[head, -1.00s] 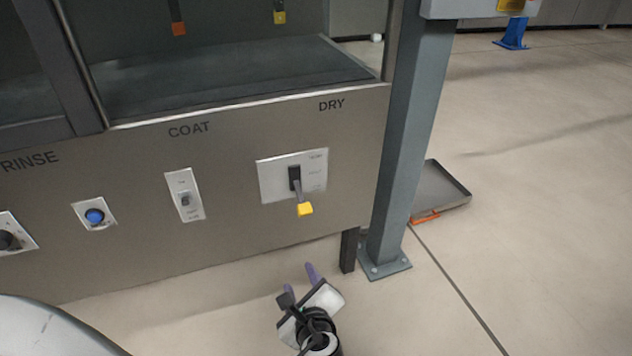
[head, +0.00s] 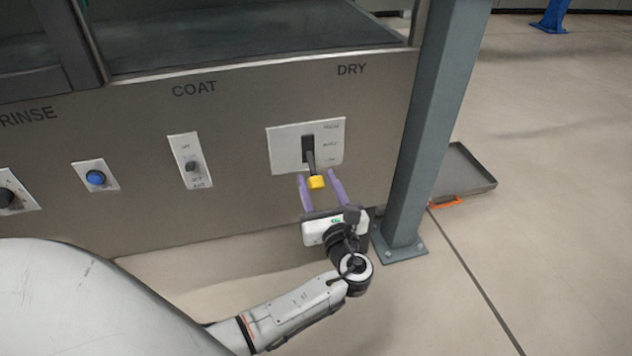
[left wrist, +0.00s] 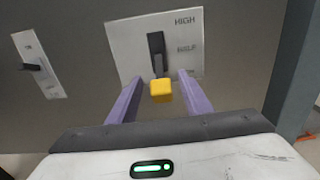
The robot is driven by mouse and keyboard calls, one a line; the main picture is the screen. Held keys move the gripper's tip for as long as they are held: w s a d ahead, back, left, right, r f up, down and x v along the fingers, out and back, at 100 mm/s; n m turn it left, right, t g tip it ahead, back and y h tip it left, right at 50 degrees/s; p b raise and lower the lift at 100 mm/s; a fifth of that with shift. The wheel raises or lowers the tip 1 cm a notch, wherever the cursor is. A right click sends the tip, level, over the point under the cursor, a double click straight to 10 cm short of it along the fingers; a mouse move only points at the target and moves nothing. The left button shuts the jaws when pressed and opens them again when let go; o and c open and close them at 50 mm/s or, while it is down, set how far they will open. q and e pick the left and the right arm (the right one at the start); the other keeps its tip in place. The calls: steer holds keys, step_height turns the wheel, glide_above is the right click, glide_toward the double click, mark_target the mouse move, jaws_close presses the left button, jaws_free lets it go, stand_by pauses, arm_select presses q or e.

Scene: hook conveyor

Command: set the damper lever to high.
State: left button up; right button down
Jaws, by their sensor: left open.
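The damper lever (head: 310,158) sits on a white plate (head: 284,147) under the DRY label. It has a dark slot, a grey arm and a yellow knob (head: 317,182), and it points down. In the left wrist view the yellow knob (left wrist: 161,91) hangs below the slot, and the word HIGH shows at the plate's upper right, with a blurred label below it. My left gripper (head: 319,177) is open, its purple fingers on either side of the knob. The left wrist view shows a gap between the knob and each finger (left wrist: 158,92). My right gripper is not in view.
A COAT switch plate (head: 190,160) and a blue button (head: 95,177) are on the panel to the left. A grey post (head: 428,130) stands close to the right of my left gripper. A tray (head: 462,172) lies on the floor beyond it.

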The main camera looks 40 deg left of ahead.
arm_select(q)
steer(key=shift+x, duration=1)
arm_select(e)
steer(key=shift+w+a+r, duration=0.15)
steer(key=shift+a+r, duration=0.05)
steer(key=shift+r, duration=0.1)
arm_select(q)
steer(key=shift+c, duration=0.4)
